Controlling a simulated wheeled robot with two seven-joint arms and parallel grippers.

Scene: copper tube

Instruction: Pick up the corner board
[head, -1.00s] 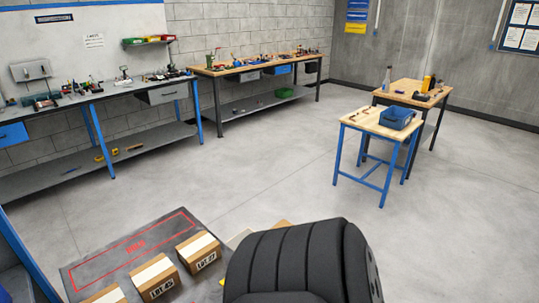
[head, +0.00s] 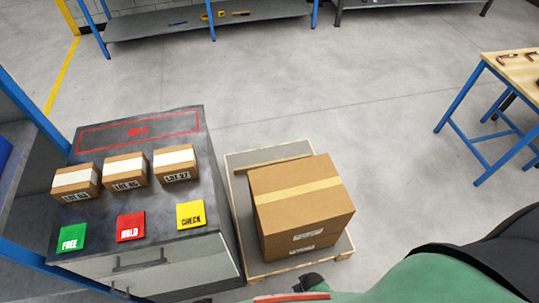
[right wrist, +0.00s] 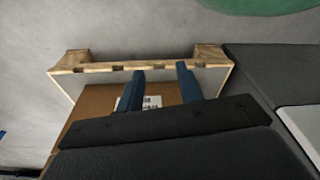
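A long thin brown strip, which looks like the corner board (head: 272,165), lies on the pallet (head: 236,185) behind the large taped carton (head: 300,200) in the head view. The carton may hide part of the strip. In the right wrist view my right gripper (right wrist: 160,68) is open and empty. Its two blue fingers are apart, in front of the carton's labelled side (right wrist: 95,100) and the pallet edge (right wrist: 105,67). The strip does not show there. In the head view I cannot make out the right gripper clearly. My left gripper is not in view.
A grey cabinet (head: 150,270) stands close left of the pallet, carrying several small lot boxes (head: 126,170) and green, red and yellow cards (head: 131,227). A blue-legged table (head: 480,105) stands at the right. The floor behind the pallet is clear.

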